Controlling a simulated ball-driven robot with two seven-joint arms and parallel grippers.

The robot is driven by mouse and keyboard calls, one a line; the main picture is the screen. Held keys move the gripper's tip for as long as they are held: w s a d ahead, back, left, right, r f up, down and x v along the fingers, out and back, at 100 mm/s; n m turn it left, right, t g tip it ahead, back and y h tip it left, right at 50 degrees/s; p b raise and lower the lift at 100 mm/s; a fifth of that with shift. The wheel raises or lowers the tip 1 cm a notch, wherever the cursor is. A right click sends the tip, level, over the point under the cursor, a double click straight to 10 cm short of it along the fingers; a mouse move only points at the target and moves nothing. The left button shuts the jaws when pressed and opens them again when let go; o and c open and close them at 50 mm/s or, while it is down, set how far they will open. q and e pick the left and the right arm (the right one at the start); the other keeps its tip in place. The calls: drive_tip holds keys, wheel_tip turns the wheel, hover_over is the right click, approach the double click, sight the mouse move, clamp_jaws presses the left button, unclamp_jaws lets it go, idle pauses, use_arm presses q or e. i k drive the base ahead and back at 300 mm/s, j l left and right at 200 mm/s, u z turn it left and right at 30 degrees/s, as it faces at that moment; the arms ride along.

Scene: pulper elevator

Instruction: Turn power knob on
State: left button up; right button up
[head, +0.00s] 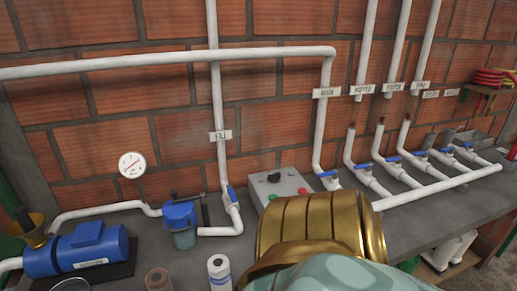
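A grey control box (291,181) sits on the bench against the brick wall, just right of the FILL pipe. A black knob (273,177) is on its top face, with a red button (303,191) and a green button beside it. The knob's setting is too small to read. A gold and pale green part of my own body fills the lower middle and hides the bench in front of the box. Neither gripper's fingers show.
A blue motor (90,247) and a blue-topped filter (180,215) stand left on the grey bench. White pipes with blue valve handles run behind and right of the box. A white bottle (219,272) stands at the front edge of view.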

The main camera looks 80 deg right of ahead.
sight(274, 177)
drive_tip(key=z, duration=2.7)
